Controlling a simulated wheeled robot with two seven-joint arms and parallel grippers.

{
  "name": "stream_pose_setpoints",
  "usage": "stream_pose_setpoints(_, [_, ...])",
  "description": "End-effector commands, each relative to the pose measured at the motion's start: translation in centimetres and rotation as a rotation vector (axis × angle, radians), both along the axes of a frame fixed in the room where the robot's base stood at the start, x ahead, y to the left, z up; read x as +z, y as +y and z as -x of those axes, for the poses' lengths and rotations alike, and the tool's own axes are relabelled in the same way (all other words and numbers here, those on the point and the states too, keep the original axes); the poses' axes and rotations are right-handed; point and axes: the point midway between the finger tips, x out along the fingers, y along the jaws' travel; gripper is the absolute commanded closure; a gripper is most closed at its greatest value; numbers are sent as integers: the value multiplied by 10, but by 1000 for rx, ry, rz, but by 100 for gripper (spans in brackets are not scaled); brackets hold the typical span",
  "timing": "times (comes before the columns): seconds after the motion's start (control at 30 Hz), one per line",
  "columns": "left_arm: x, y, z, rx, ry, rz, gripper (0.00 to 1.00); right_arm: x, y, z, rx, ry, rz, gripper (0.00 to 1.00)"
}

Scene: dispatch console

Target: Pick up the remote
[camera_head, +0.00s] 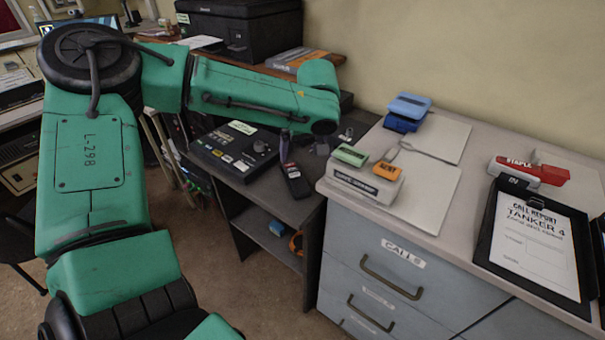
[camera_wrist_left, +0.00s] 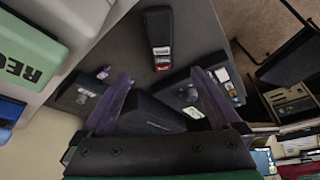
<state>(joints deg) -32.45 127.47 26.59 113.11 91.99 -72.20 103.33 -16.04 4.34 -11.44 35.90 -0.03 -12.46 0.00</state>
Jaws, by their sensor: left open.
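The remote (camera_head: 295,182) is a slim black handset lying on the dark lower desk, beside the grey drawer cabinet. In the left wrist view the remote (camera_wrist_left: 158,38) shows red and white buttons and lies beyond the fingertips, roughly in line with the gap between them. My left gripper (camera_head: 304,148) hangs above the desk near the remote's far end in the head view. My right gripper is in neither view.
A black console (camera_head: 235,150) sits left of the remote. The grey cabinet (camera_head: 400,275) rises close on its right, its top holding stamps on a white box (camera_head: 365,187), a blue stamp (camera_head: 408,108), a red stapler (camera_head: 530,171) and a clipboard (camera_head: 535,245).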

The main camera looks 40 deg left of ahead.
Motion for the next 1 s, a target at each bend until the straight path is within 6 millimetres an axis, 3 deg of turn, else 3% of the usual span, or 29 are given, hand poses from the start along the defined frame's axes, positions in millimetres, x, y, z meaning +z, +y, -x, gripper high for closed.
stream_pose_setpoints(0.1, [-31, 12, -5, 3, 8, 0, 3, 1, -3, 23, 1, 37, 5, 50])
stream_pose_setpoints(0.2, [-52, 19, -10, 2, 5, -1, 3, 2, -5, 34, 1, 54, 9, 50])
stream_pose_setpoints(0.6, [-111, 35, -21, 0, 2, -1, 3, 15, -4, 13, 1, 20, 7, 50])
stream_pose_setpoints(0.83, [-115, 36, -23, 0, -1, 0, 3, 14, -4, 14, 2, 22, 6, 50])
stream_pose_setpoints(1.0, [-114, 36, -23, 0, -1, 0, 68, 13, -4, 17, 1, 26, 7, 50])
